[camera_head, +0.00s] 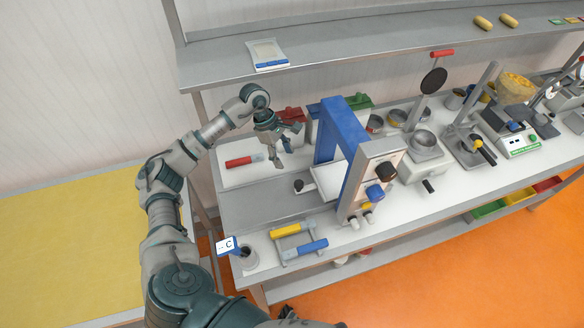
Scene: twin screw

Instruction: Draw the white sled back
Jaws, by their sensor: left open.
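The white sled (328,180) sits low inside the blue frame (343,130) of the bench machine, and part of it is hidden behind the frame. A dark knob (298,185) on a short rod sticks out from the sled's left side. My left gripper (284,156) is open and empty. It hangs above the bench, behind the knob and apart from it, to the left of the blue frame. My right gripper does not show.
A red-handled tool (244,161) lies left of the gripper. A grey plate (260,204) lies left of the sled. Yellow and blue handles (312,247) lie in front, near a cup with a "C" sign (227,245). A metal shelf (340,42) runs above.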

